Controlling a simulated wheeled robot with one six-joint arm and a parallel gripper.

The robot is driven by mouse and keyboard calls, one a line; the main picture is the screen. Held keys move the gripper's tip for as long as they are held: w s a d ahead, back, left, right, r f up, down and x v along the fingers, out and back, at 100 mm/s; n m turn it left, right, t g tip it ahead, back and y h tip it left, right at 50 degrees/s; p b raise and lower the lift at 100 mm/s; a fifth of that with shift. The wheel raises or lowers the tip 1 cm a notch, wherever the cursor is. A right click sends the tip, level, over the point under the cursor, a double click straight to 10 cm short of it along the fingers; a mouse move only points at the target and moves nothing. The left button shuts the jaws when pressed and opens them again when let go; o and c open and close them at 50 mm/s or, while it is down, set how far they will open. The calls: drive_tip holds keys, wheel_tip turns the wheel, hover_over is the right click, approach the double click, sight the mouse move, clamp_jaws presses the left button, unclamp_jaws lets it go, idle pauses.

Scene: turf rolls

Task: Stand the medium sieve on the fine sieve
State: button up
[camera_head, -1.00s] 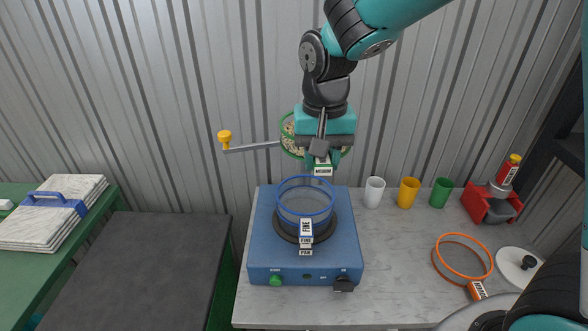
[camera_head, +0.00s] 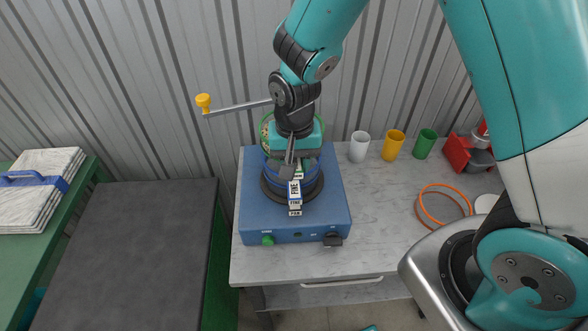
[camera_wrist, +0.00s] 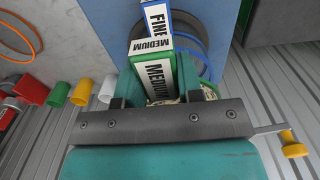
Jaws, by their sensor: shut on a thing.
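My gripper (camera_head: 291,165) is shut on the medium sieve, low over the blue shaker. The medium sieve (camera_head: 266,137) has a green rim and is mostly hidden behind my gripper. Its MEDIUM tag (camera_wrist: 158,78) sits between the fingers in the wrist view. The fine sieve (camera_head: 309,187), with a blue rim, stands on the shaker (camera_head: 256,217) below. Its FINE tag (camera_head: 295,190) faces front, and this tag also shows in the wrist view (camera_wrist: 156,20), lined up with the MEDIUM tag. I cannot tell whether the two sieves touch.
White (camera_head: 359,147), yellow (camera_head: 393,146) and green (camera_head: 425,144) cups stand right of the shaker. An orange-rimmed sieve (camera_head: 424,208) lies further right, partly behind my arm. A yellow-knobbed lever (camera_head: 203,102) sticks out left. A dark slab (camera_head: 130,260) is at left.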

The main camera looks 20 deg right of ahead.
sight(294, 186)
drive_tip(key=shift+f+p, duration=0.4)
drive_tip(key=shift+f, duration=1.65)
drive_tip(key=shift+f, duration=0.1)
drive_tip(key=o, duration=1)
wheel_tip(294, 186, up, 12)
drive_tip(key=b, duration=0.3)
drive_tip(key=shift+b, duration=0.3)
drive_tip(key=s+r+n+y, duration=0.1)
drive_tip(key=s+r+n, duration=0.2)
drive_tip(key=s, duration=0.3)
drive_tip(key=s+a+r+n+y, duration=0.1)
drive_tip(key=s+r+n, duration=0.2)
drive_tip(key=s, duration=0.3)
drive_tip(key=s+a+r+n+y, duration=0.1)
drive_tip(key=s+r+n+y, duration=0.1)
drive_tip(key=s+r+n, duration=0.2)
drive_tip(key=shift+s+a+n, duration=0.2)
drive_tip(key=shift+s+n, duration=0.2)
drive_tip(key=shift+s, duration=0.55)
